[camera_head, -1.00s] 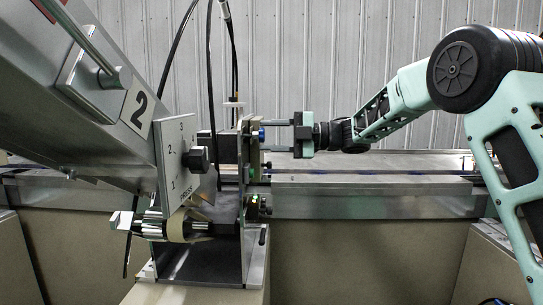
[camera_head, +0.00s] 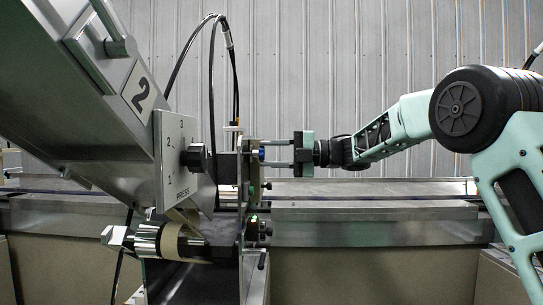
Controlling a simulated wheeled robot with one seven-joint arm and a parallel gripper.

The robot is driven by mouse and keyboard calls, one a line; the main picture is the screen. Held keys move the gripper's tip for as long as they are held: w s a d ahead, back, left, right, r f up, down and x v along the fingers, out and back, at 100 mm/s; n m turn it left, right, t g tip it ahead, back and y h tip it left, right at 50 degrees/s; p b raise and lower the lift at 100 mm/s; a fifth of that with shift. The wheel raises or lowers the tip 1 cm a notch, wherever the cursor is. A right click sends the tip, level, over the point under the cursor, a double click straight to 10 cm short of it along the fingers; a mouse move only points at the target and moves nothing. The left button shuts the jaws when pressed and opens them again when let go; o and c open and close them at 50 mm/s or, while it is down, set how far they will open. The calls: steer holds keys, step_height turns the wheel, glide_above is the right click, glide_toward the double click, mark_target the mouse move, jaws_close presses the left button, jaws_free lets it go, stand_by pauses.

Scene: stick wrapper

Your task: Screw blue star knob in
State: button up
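The blue star knob (camera_head: 262,154) shows as a small blue spot on the right side of the upright plate of the wrapper machine, near the middle of the head view. My gripper (camera_head: 266,154) reaches in from the right with its fingers level and pointing left. The two fingers are apart, one above and one below the knob's height, with a gap between them. Their tips are at or very near the knob. I cannot tell whether they touch it. The knob's star shape and its thread are too small or hidden to make out.
The large grey machine body with a "2" label (camera_head: 138,90) fills the left. A plate marked 1, 2, 3 and PRESS (camera_head: 180,165) carries a black knob (camera_head: 195,158). A roller (camera_head: 150,240) sits below. A metal conveyor (camera_head: 370,210) runs behind, beneath my arm.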

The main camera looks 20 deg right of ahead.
steer(key=c, duration=0.5)
steer(key=shift+r+p, duration=0.1)
steer(key=shift+p, duration=0.3)
steer(key=shift+m+p, duration=0.3)
steer(key=shift+m, duration=0.1)
jaws_close()
steer(key=shift+m+p, duration=0.3)
steer(key=shift+p, duration=0.2)
steer(key=shift+m+p, duration=1)
steer(key=shift+p, duration=0.35)
steer(key=o, duration=1.1)
jaws_free()
